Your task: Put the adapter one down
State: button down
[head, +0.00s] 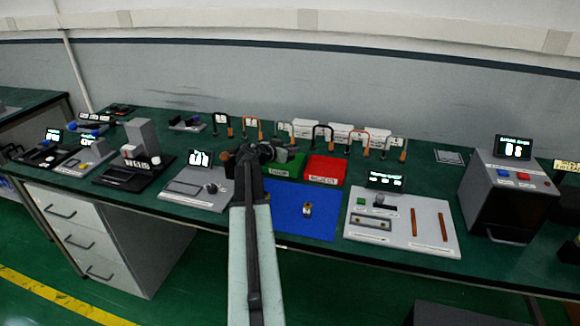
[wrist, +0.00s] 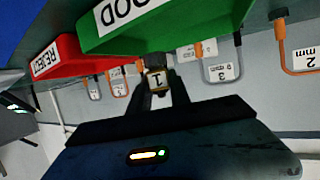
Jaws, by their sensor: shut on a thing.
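My gripper (wrist: 157,84) is shut on adapter one (wrist: 156,77), a small brass-and-dark piece with a white label reading "1". In the wrist view it is held just beside the green GOOD bin (wrist: 180,22), apart from any surface as far as I can tell. In the head view my gripper (head: 262,150) is over the bench behind the blue mat (head: 290,222), at the left end of the green bin (head: 298,162). The adapter is too small to make out there. Another small brass-coloured adapter (head: 307,209) stands on the blue mat.
The red REJECT bin (head: 325,170) stands right of the green bin. Several labelled hooked gauges and cards stand along the back, such as an orange-ended one (wrist: 298,62). A grey panel (head: 415,225) lies right of the mat, another panel (head: 195,185) left. The mat's front is clear.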

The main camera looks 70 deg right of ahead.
notch_tip(320, 180, down, 4)
jog(key=b, duration=0.4)
jog(key=shift+r, duration=0.25)
jog(key=shift+f, duration=0.25)
jog(key=c, duration=1.5)
grip_release()
jog(key=shift+r, duration=0.1)
jog(key=shift+r+p, duration=0.3)
jog(key=shift+p, duration=0.1)
jog(key=p+v, duration=0.3)
jog(key=v, duration=0.7)
jog(key=shift+w+a+r+p, duration=0.1)
jog(key=shift+a+r+p, duration=0.05)
jog(key=shift+a+p, duration=0.2)
jog(key=shift+w+a, duration=0.25)
jog(key=shift+a, duration=0.3)
